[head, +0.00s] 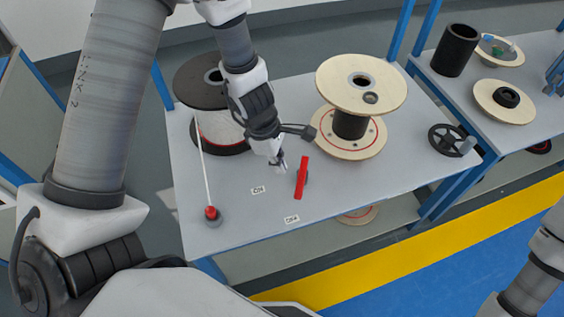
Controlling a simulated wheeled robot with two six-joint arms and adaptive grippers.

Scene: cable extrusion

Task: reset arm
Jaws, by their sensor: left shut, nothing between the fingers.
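My left arm comes in from the upper left and reaches over the grey table (370,195). My left gripper (282,168) is shut and empty, low over the table. It is just left of an upright-looking red bar (301,178); I cannot tell whether they touch. A large wooden spool (360,84) with a black core stands to the right of the gripper. A dark spool with white cable (220,128) stands behind my left arm and is partly hidden by it. Part of my right arm shows at the lower right edge; its gripper is not in view.
A white cable (206,180) runs from the dark spool to a red-topped piece (211,213) at the table's left front. A black handwheel (451,140) sits at the right end. A second table holds a black cylinder (455,50) and a small spool (504,101). The front right tabletop is clear.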

